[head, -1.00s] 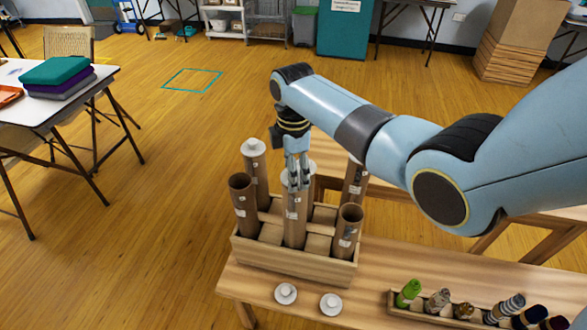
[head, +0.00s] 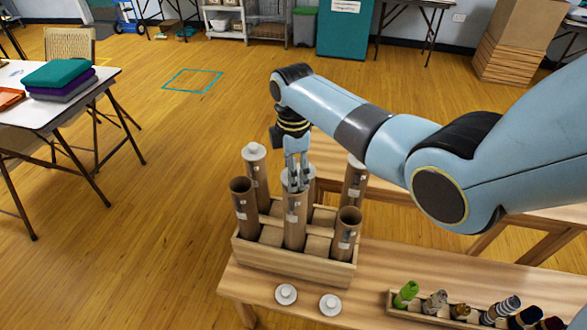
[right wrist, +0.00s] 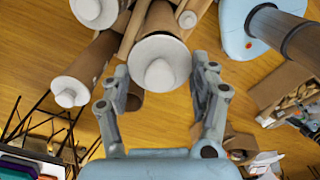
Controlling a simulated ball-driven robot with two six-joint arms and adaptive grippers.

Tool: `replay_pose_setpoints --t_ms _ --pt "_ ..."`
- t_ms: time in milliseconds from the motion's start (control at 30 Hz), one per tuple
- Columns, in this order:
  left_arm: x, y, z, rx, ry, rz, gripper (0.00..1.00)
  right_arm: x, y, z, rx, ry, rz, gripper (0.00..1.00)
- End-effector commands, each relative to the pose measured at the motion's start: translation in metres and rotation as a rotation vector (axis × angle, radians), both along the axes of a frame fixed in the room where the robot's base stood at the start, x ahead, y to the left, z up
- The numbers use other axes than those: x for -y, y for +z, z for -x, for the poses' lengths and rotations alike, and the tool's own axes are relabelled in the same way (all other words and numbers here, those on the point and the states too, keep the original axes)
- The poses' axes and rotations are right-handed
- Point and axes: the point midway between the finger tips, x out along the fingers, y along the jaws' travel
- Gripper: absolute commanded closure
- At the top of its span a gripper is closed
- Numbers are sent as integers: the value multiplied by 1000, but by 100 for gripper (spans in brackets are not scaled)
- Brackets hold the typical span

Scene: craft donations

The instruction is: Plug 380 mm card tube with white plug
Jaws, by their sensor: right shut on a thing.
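Several brown card tubes stand in a wooden crate (head: 300,262). The middle tube (head: 295,225) has a white plug (right wrist: 160,65) at its top. My right gripper (head: 297,180) is shut on this plug, its fingers on either side in the right wrist view (right wrist: 163,75). Whether the plug is fully seated cannot be told. The back left tube (head: 258,178) and the back right tube (head: 354,185) have white tops. The front left tube (head: 245,212) and front right tube (head: 346,238) are open. The tube labels are too small to read. My left gripper is not in view.
Two loose white plugs, the left one (head: 286,294) and the right one (head: 330,304), lie on the wooden table before the crate. A narrow tray (head: 440,319) of coloured items lies at the right. Neighbouring tubes stand close to my right gripper.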

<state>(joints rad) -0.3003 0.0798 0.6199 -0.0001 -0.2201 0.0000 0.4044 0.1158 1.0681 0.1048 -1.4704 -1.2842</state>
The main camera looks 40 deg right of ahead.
Motion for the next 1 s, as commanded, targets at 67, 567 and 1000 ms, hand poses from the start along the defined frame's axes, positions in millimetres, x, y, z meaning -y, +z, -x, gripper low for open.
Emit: replay_pose_setpoints --t_ms 67,567,1000 --pt "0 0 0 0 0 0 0 0 0 0 0 0 0 53" --pt "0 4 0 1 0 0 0 0 1 0 0 0 0 53" --pt "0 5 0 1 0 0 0 0 -1 0 -1 0 0 53"
